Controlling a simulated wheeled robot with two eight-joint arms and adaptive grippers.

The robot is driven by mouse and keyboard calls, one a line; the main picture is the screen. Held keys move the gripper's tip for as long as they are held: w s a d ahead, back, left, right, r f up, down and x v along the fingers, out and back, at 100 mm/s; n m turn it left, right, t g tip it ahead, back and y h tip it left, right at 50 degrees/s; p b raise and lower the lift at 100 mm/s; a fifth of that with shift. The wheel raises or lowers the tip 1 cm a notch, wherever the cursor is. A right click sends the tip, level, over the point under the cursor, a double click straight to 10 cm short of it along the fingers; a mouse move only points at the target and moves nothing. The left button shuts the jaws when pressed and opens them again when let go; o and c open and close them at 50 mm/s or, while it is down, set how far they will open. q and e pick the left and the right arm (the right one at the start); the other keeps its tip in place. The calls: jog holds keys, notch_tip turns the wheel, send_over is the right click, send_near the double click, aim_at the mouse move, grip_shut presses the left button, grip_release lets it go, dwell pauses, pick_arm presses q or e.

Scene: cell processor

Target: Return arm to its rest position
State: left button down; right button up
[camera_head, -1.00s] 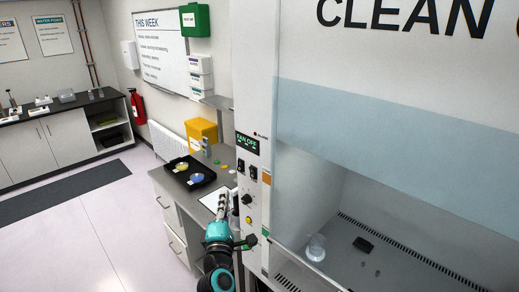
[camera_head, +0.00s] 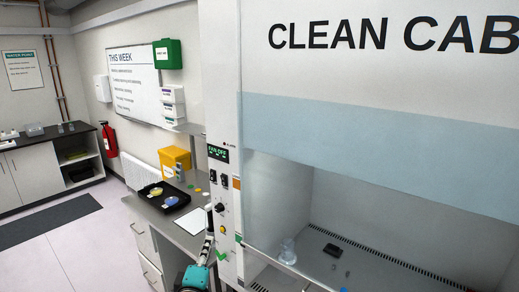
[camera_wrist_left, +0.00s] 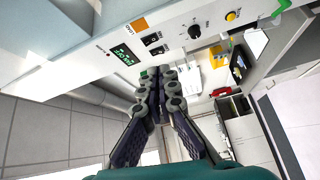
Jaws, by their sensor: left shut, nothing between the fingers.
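My left gripper (camera_head: 207,244) stands in front of the cabinet's control panel, low in the head view, with its teal wrist below it. In the left wrist view its dark jointed fingers (camera_wrist_left: 160,88) are together with nothing between them, pointing towards the panel's "FAN OFF" display (camera_wrist_left: 124,54). I cannot tell the exact gap between fingers and panel. My right gripper is in neither view.
The clean cabinet (camera_head: 380,135) fills the right, with a clear vessel (camera_head: 287,252) and a small black item (camera_head: 333,250) inside. Left of it, a bench holds a black tray (camera_head: 150,204) with yellow and blue dishes and a yellow bin (camera_head: 174,160). Open floor (camera_head: 75,250) lies at the left.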

pick_arm(q)
jog(key=s+d+f+m+g+h+b, duration=0.1)
jog(key=s+f+m+g+b, duration=0.1)
jog(key=s+f+m+b, duration=0.35)
jog(key=s+f+m+g+b, duration=0.2)
jog(key=f, duration=0.6)
jog(key=s+d+f+m+g+h+b, duration=0.1)
jog(key=s+f+m+g+b, duration=0.1)
jog(key=s+f+m+b, duration=0.3)
jog(key=s+a+f+m+g+y+b, duration=0.1)
jog(key=s+a+f+g+b, duration=0.1)
jog(key=s+f, duration=0.3)
jog(key=s+a+f+m+g+y+b, duration=0.1)
jog(key=s+a+f+m+g+b, duration=0.1)
jog(key=s+f, duration=0.4)
notch_tip(320, 180, down, 3)
jog(key=shift+s+a+g+y+b, duration=0.2)
jog(key=shift+a+g+y+b, duration=0.1)
jog(key=shift+a+g, duration=0.5)
